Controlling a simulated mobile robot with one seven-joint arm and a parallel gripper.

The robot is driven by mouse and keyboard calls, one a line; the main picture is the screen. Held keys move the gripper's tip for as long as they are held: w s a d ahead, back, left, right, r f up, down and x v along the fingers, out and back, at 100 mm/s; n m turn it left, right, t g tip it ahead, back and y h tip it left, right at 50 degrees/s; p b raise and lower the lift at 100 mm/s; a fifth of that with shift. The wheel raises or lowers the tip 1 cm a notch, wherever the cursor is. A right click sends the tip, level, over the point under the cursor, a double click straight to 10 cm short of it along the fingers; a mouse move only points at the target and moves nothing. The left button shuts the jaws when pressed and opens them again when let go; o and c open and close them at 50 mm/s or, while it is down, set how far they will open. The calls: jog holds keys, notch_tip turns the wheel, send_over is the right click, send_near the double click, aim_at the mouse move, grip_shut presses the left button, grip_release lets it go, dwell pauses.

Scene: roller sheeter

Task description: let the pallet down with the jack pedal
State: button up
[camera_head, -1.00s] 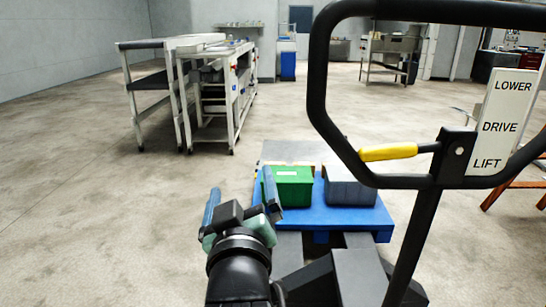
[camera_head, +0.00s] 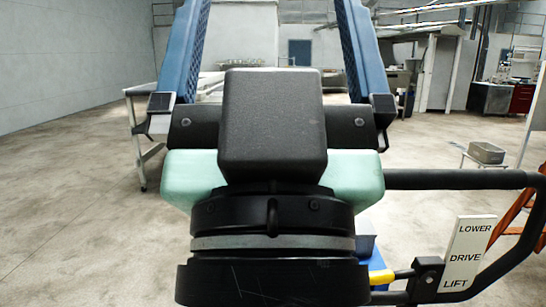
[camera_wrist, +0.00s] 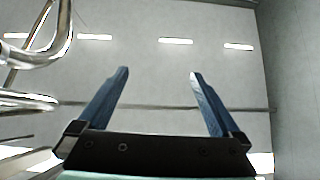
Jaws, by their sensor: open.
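My gripper (camera_head: 272,50) is open and empty, raised close in front of the head camera, with its blue fingers pointing up. It hides most of the pallet jack. The jack's black handle loop (camera_head: 460,179) shows to the right of my gripper, apart from its fingers. A yellow lever (camera_head: 382,277) sits beside a white sign (camera_head: 466,254) reading LOWER, DRIVE and LIFT. A small blue patch (camera_head: 366,238), likely the pallet or its load, shows behind my gripper. The pedal is not in view. In the wrist view my open fingers (camera_wrist: 160,85) have nothing between them.
A work table (camera_head: 140,140) stands behind my gripper on the left. A grey box (camera_head: 486,152) rests on a small stand at the right, near an orange frame (camera_head: 515,215). The floor at left is clear. The wrist view shows the ceiling and chrome tubing (camera_wrist: 40,55).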

notch_tip(320, 180, up, 13)
jog(key=p, duration=1)
jog(key=shift+p, duration=0.3)
jog(key=shift+f, duration=0.1)
